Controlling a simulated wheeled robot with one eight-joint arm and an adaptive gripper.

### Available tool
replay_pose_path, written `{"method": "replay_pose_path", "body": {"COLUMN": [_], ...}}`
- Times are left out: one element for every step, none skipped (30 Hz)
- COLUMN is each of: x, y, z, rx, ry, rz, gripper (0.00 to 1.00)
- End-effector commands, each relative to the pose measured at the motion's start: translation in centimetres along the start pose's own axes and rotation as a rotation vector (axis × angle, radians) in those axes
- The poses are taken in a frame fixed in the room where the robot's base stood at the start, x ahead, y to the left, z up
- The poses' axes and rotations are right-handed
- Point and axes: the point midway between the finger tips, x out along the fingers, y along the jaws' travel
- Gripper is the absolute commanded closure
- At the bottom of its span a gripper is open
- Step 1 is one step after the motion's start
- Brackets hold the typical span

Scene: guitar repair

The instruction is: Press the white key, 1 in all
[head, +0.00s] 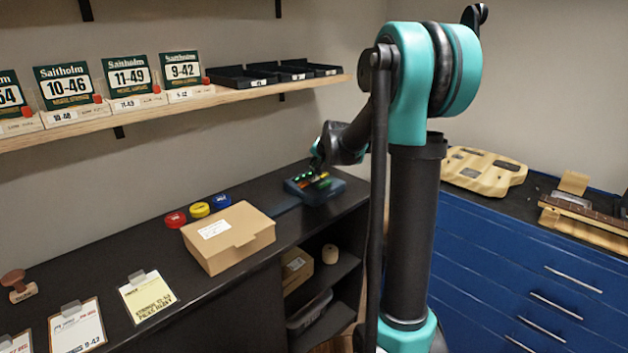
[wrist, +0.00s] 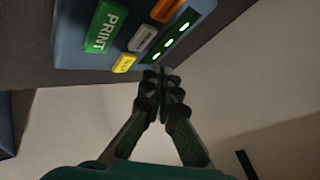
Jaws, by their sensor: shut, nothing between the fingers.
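The key box (head: 330,192) is a dark blue-grey device at the far right end of the black counter. In the wrist view its panel shows a pale grey-white key (wrist: 142,38) between a large green PRINT key (wrist: 104,28), an orange key (wrist: 167,10) and a small yellow key (wrist: 124,63). The lettering on the white key is too small to read. My gripper (wrist: 160,74) is shut and empty, its fingertips by the panel's edge, beside the yellow key and below the white one. Contact cannot be told. In the head view my gripper (head: 318,163) is over the box, partly hidden.
A row of green lights (wrist: 169,43) runs along the panel. A cardboard box (head: 228,240) and red, yellow and blue round tins (head: 199,210) stand left of the device. A shelf (head: 200,101) with string packs and black trays hangs above on the wall.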

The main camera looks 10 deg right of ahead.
Motion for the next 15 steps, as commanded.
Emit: {"method": "replay_pose_path", "body": {"x": [0.5,0.7,0.9,1.0,1.1,1.3,1.4,1.4,1.5,1.5,1.6,1.6,1.6,1.6,1.6], "y": [0.3,0.4,0.6,0.7,0.8,0.9,1.0,1.0,1.1,1.1,1.1,1.1,1.1,1.1,1.1], "z": [0.3,0.4,0.6,0.7,0.8,0.9,1.0,1.0,1.1,1.1,1.1,1.1,1.1,1.1,1.1], "rx": [0.000,0.000,0.000,0.000,0.000,0.000,0.000,0.000,0.000,0.000,0.000,0.000,0.000,0.000,0.000], "ry": [0.000,0.000,0.000,0.000,0.000,0.000,0.000,0.000,0.000,0.000,0.000,0.000,0.000,0.000,0.000], "rz": [0.000,0.000,0.000,0.000,0.000,0.000,0.000,0.000,0.000,0.000,0.000,0.000,0.000,0.000,0.000], "gripper": [1.00,1.00,1.00,1.00,1.00,1.00,1.00,1.00,1.00,1.00,1.00,1.00,1.00,1.00,1.00]}}
